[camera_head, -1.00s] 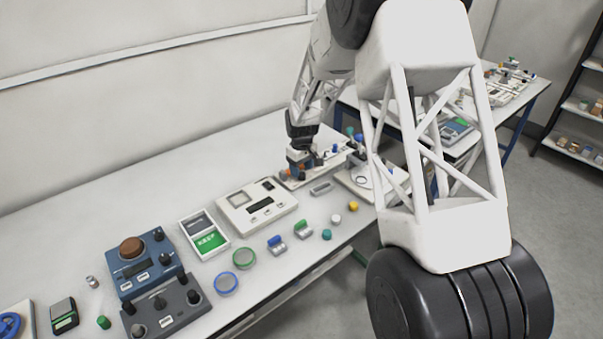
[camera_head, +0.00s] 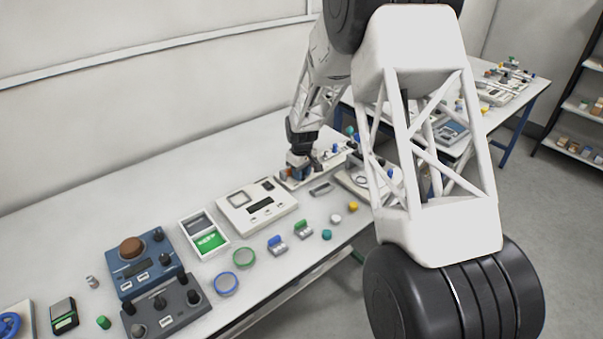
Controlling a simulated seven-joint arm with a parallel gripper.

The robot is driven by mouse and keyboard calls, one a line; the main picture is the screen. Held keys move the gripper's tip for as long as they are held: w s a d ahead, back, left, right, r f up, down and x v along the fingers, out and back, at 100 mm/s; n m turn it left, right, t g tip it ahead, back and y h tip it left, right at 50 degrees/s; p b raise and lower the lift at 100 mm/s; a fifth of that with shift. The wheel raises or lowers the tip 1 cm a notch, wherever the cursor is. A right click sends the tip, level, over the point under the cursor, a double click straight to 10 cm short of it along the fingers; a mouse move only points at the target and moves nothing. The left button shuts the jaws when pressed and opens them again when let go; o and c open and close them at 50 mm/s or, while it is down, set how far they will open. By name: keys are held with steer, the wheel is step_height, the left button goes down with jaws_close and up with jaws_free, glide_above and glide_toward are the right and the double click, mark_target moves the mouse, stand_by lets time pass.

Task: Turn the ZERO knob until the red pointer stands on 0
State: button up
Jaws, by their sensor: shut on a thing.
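My gripper (camera_head: 298,172) points down at a pale instrument board (camera_head: 322,176) on the far part of the long white table. It is shut on what appears to be the ZERO knob, which its fingers hide. The knob's label and the red pointer with its 0 mark are too small or hidden to make out, so I cannot tell where the pointer stands.
Near my gripper are a white meter box (camera_head: 257,207) and a round-dial board (camera_head: 357,182), partly behind my arm. A KEEP tray (camera_head: 206,240), a blue box with a brown knob (camera_head: 145,262) and several small loose parts stand nearer.

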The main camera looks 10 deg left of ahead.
steer(key=shift+m, duration=1.3)
steer(key=o, duration=0.9)
steer(key=shift+o, duration=0.2)
steer(key=shift+r, duration=0.1)
steer(key=shift+r, duration=3.8)
